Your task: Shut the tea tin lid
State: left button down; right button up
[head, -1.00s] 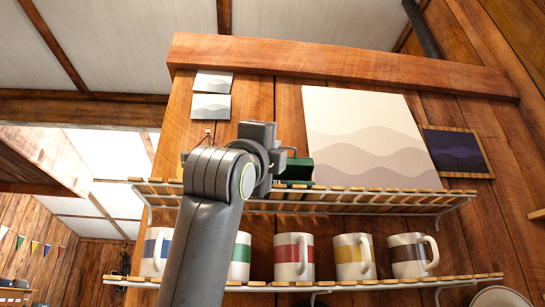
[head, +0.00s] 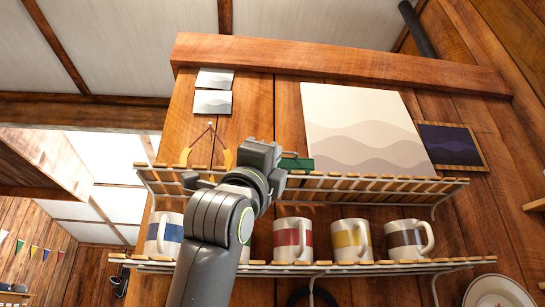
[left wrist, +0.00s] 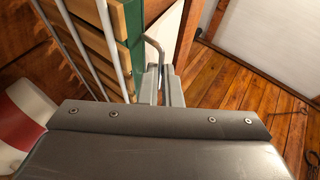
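A dark green thing, most likely the tea tin (head: 297,163), shows on the upper slatted shelf, largely hidden behind my left gripper. Its lid cannot be made out clearly. In the left wrist view a green upright face (left wrist: 131,25) stands beside the shelf slats, with a bent grey rod by it. My left gripper (head: 262,153) is just left of the green thing at shelf height. In the left wrist view its fingers (left wrist: 162,85) are close together, by the rod; contact cannot be told. My right gripper is not in view.
The upper shelf (head: 400,184) has slats and a white wire frame. Striped mugs (head: 351,240) stand on the lower shelf (head: 390,262). A wave picture (head: 365,130) hangs on the plank wall, and a yellow item (head: 185,156) hangs left of my gripper.

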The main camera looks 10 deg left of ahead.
pick_arm(q)
jog(key=shift+w+f, duration=0.1)
jog(key=c, duration=1.9)
grip_release()
jog(key=shift+w, duration=0.1)
jog(key=b+v, duration=0.8)
jog(key=v, duration=0.9)
jog(key=shift+f+b, duration=0.25)
jog(key=shift+b, duration=0.05)
